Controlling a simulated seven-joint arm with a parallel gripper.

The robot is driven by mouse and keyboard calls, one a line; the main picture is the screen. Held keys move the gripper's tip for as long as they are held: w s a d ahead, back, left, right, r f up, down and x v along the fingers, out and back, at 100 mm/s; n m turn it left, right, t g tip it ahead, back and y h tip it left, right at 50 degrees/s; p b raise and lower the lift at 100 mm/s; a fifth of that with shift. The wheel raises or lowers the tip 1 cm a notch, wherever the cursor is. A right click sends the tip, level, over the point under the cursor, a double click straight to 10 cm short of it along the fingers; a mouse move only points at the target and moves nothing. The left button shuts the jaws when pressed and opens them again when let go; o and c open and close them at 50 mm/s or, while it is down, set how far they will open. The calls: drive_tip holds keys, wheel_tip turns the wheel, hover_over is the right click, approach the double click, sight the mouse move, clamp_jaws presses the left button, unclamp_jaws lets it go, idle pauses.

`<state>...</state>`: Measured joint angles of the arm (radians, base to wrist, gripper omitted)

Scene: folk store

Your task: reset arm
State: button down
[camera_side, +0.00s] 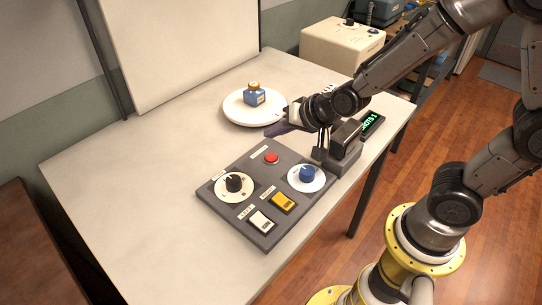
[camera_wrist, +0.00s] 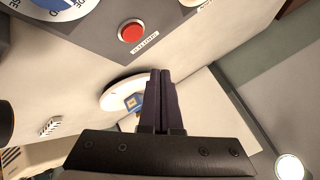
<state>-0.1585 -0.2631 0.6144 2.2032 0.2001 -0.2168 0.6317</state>
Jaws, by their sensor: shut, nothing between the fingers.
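My gripper (camera_side: 274,130) is shut and empty. In the side view it is held above the table, between the control panel and the white plate. In the wrist view its two dark fingers (camera_wrist: 160,98) are together, pointing up the picture. The grey control panel (camera_side: 216,197) lies on the table below it, with a red button (camera_side: 271,158), a black knob (camera_side: 234,183), a blue knob (camera_side: 307,173), a yellow switch (camera_side: 283,202) and a white switch (camera_side: 262,221). The red button (camera_wrist: 131,32) also shows in the wrist view. The gripper appears apart from the panel.
A white plate (camera_side: 236,112) holds a small blue bottle (camera_side: 254,97) behind my gripper. A dark device with a green display (camera_side: 372,122) stands at the table's right edge. A beige box (camera_side: 342,50) stands beyond the table. The table's left part (camera_side: 130,170) is clear.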

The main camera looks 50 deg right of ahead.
idle(0.6)
drive_tip(key=shift+d+r, duration=0.2)
drive_tip(key=shift+r, duration=0.05)
drive_tip(key=s+d+r+n+t, duration=0.1)
drive_tip(key=s+r, duration=0.2)
drive_tip(key=r, duration=0.4)
drive_tip(key=s+d+r+n+t, duration=0.1)
drive_tip(key=s+d+r, duration=0.15)
drive_tip(key=r, duration=0.45)
drive_tip(key=s+f+n+g, duration=0.1)
drive_tip(key=s+n+g, duration=0.1)
drive_tip(key=s, duration=0.6)
drive_tip(key=s+d+f+n+g+h, duration=0.1)
drive_tip(key=s+f+n+g, duration=0.1)
drive_tip(key=s, duration=0.6)
drive_tip(key=shift+s+d+f+n+g, duration=0.15)
drive_tip(key=shift+f+n+g, duration=0.15)
drive_tip(key=shift+n+g, duration=0.55)
drive_tip(key=c, duration=1.6)
unclamp_jaws()
